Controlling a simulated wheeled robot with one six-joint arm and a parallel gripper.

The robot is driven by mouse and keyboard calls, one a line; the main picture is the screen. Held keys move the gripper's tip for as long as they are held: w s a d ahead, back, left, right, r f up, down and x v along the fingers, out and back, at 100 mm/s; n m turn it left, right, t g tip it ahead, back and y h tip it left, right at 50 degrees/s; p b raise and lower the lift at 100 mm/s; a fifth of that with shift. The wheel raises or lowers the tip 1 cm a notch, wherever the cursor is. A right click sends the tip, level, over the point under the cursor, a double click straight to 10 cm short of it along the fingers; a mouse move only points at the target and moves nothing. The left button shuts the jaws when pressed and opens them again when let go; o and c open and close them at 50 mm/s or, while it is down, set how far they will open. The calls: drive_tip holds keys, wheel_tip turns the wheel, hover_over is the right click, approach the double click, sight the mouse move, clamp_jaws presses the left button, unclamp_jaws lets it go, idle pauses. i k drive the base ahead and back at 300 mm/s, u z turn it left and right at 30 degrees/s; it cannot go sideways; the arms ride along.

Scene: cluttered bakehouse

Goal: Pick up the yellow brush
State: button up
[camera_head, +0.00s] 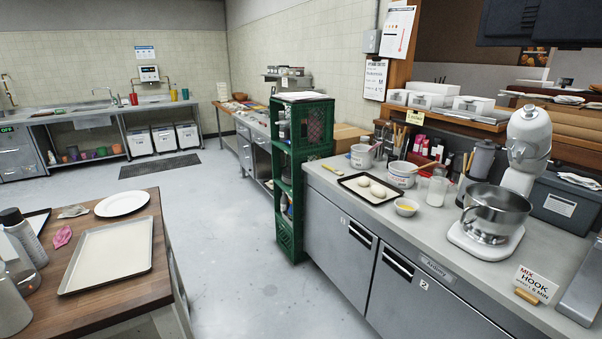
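A long pale object (578,180) lies on the grey bin at the far right, too small to identify. A small white bowl (405,212) on the counter holds something yellow. My gripper is not in view.
The right counter (437,230) carries a stand mixer (493,214), a dark-rimmed tray (345,184) with pale dough balls and white tubs (403,178). A green crate stack (290,244) stands at its far end. A wooden table (152,288) with a baking tray (75,280) is at left. Grey floor (235,255) lies clear between.

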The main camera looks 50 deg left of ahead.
sight(336, 171)
drive_tip(key=u, duration=1.55)
